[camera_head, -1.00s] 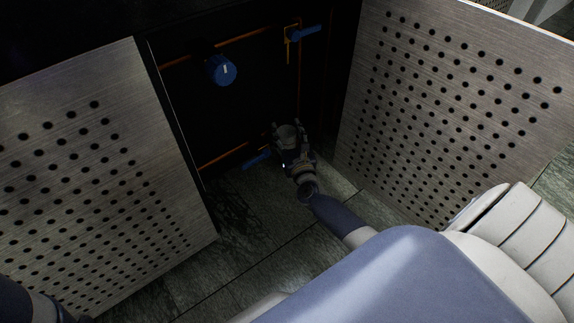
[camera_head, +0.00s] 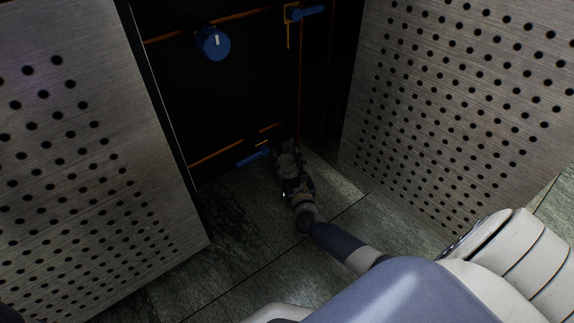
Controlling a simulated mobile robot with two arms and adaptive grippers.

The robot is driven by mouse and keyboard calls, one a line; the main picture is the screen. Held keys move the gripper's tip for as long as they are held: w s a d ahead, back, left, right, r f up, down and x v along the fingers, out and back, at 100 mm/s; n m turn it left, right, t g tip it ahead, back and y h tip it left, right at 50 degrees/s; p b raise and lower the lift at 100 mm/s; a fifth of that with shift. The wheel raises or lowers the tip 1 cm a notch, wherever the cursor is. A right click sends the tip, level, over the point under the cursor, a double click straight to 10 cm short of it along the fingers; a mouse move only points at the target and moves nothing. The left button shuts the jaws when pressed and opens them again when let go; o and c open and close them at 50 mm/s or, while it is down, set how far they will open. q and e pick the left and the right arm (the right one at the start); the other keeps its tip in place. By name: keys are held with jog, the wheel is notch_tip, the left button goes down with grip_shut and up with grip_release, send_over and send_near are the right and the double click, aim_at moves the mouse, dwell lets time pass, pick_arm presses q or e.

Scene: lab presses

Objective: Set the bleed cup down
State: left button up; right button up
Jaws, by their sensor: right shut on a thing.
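My right gripper (camera_head: 287,160) is low between two perforated metal panels, near the floor in front of the dark cabinet opening. It is shut on the bleed cup (camera_head: 289,163), a small greyish cup that is dim and partly hidden by the fingers. A blue lever (camera_head: 253,158) lies just left of the gripper, apart from it. I cannot tell whether the cup touches the floor. My left gripper is not in view.
Perforated panels stand at left (camera_head: 75,150) and right (camera_head: 450,100). A blue knob (camera_head: 213,43) and an upper blue lever (camera_head: 307,12) are on orange-piped dark machinery. The tiled floor (camera_head: 235,240) between the panels is clear.

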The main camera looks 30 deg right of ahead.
jog(key=shift+r, duration=0.2)
jog(key=shift+f, duration=0.15)
jog(key=o, duration=1.1)
jog(key=shift+c, duration=0.2)
jog(key=shift+r, duration=0.2)
jog(key=p+v, duration=0.5)
jog(key=v, duration=0.5)
jog(key=shift+s, duration=0.35)
jog(key=shift+s+a, duration=0.3)
jog(key=shift+s, duration=0.3)
